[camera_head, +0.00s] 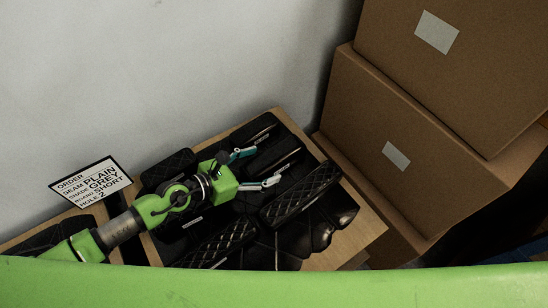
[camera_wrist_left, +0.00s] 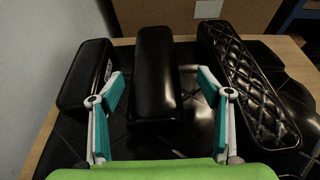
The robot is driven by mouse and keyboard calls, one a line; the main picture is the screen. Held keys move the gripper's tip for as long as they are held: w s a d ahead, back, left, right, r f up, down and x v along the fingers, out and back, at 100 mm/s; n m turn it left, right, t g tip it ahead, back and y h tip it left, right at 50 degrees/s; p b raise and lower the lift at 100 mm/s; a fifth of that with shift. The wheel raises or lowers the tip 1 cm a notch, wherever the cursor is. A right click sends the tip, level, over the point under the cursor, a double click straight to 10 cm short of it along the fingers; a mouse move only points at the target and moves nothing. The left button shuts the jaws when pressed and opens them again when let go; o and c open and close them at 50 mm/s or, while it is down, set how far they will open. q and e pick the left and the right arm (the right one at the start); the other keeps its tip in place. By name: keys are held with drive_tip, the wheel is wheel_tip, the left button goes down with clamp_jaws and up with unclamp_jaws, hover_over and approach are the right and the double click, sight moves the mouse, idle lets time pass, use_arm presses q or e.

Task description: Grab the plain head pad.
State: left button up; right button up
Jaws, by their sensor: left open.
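Several black head pads lie on a wooden table. In the left wrist view a smooth plain pad (camera_wrist_left: 157,62) lies straight ahead, between the lines of my fingers. A second smooth pad (camera_wrist_left: 84,72) with a small white tag lies left of it, and a diamond-quilted pad (camera_wrist_left: 245,82) lies right. My left gripper (camera_head: 262,168) is open and empty, its fingers pointing at the middle plain pad. It also shows in the left wrist view (camera_wrist_left: 161,82). In the head view the quilted pad (camera_head: 300,194) lies below the fingers. My right gripper is not in view.
Another quilted pad (camera_head: 216,246) lies nearer on the black cover. Stacked cardboard boxes (camera_head: 400,145) stand at the right, and a pale wall (camera_head: 160,70) is behind. The table's right edge (camera_head: 365,235) is bare.

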sight(275, 159)
use_arm(q)
drive_tip(key=shift+w+d+f, duration=0.35)
drive_tip(key=shift+w+d, duration=0.1)
drive_tip(key=shift+w, duration=0.05)
drive_tip(key=shift+w+d+f, duration=0.2)
drive_tip(key=shift+w, duration=0.05)
drive_tip(key=b+x, duration=0.1)
drive_tip(key=x, duration=0.3)
drive_tip(key=shift+w+a+f, duration=0.1)
drive_tip(key=shift+w+f, duration=0.15)
drive_tip(key=shift+w, duration=0.05)
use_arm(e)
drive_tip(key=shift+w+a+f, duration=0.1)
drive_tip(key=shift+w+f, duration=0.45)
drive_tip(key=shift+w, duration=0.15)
use_arm(q)
drive_tip(key=shift+s, duration=0.1)
drive_tip(key=shift+r, duration=0.1)
drive_tip(key=c, duration=1.4)
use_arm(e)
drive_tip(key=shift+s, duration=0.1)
